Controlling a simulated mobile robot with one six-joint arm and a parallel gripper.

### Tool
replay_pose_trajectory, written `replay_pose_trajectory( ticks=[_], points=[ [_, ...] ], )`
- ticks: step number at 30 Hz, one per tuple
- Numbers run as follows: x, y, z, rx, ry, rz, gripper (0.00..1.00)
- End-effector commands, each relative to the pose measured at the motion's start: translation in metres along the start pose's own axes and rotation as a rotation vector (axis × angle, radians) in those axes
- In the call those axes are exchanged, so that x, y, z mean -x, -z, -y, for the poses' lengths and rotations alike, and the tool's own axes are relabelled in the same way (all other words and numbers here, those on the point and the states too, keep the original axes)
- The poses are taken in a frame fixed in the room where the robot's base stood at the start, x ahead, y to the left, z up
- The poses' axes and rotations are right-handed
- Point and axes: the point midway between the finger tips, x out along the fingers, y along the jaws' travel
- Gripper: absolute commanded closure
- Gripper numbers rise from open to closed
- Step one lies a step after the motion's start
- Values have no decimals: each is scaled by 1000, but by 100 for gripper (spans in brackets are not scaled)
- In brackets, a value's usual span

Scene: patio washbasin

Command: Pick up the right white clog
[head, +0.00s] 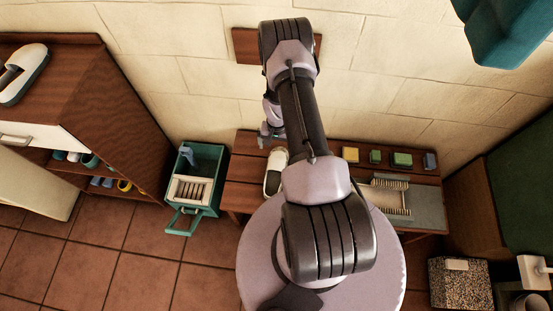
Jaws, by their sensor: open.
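A white clog (274,172) with a dark opening lies on the brown slatted bench (245,168), partly covered by my arm at its right side. Another white shoe-like thing (22,74) with a dark opening and a dark edge lies on top of the wooden cabinet at the far left. My gripper (270,138) hangs above the back of the bench, just behind the bench clog in the picture. It is small and partly hidden by my arm; it is open, and I see nothing between its fingers.
Several coloured blocks (402,159) sit along the bench's back right, behind a grey tray with brushes (390,197). A teal crate (205,165) stands left of the bench. The wooden cabinet (105,115) stands farther left. A speckled block (460,284) is at lower right. Tiled floor is clear at lower left.

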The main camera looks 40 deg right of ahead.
Motion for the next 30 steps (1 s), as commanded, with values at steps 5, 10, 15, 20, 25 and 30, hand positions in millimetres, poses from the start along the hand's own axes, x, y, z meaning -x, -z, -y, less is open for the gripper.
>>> replay_pose_trajectory(
  ticks=[5, 10, 15, 20, 25, 30],
  points=[
    [-52, -3, -1, -1, -2, 5, 0],
    [-100, -2, -1, -1, -1, 4, 0],
    [-122, -2, -1, -1, -1, 3, 0],
    [-140, -5, -3, -1, -1, 4, 0],
    [-174, -7, -5, -1, -1, 4, 0],
    [-173, -6, -5, -1, -1, 2, 0]
  ],
)
